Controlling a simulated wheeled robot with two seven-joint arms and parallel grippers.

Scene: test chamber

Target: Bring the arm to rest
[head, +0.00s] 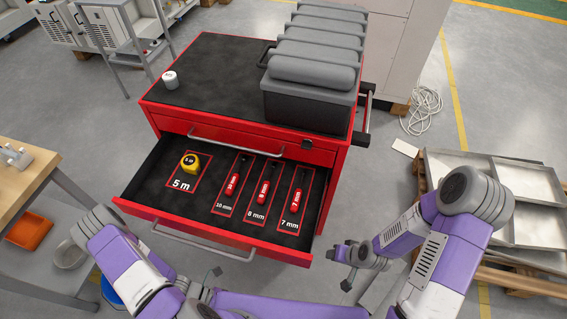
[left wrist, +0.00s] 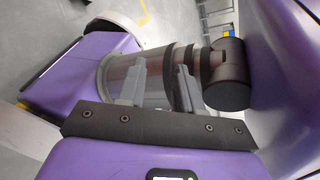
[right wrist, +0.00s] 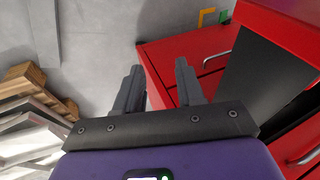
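My right gripper (head: 340,268) is open and empty, in front of the right side of the red tool cabinet (head: 330,178). In the right wrist view its two fingers (right wrist: 158,88) are apart, with floor and the red cabinet behind them. My left gripper (head: 207,281) is low at the bottom of the head view, near my own body and in front of the open drawer (head: 150,200). In the left wrist view its fingers (left wrist: 158,85) are apart, with my own body parts close behind them. Neither gripper touches the cabinet in the head view.
The drawer holds a yellow tape measure (head: 190,163) and three red-handled tools (head: 263,190) in marked places. A grey toolbox (head: 310,85) and a white cup-like item (head: 170,79) stand on top. A workbench (head: 30,185) is left; metal trays on pallets (head: 510,205) are right.

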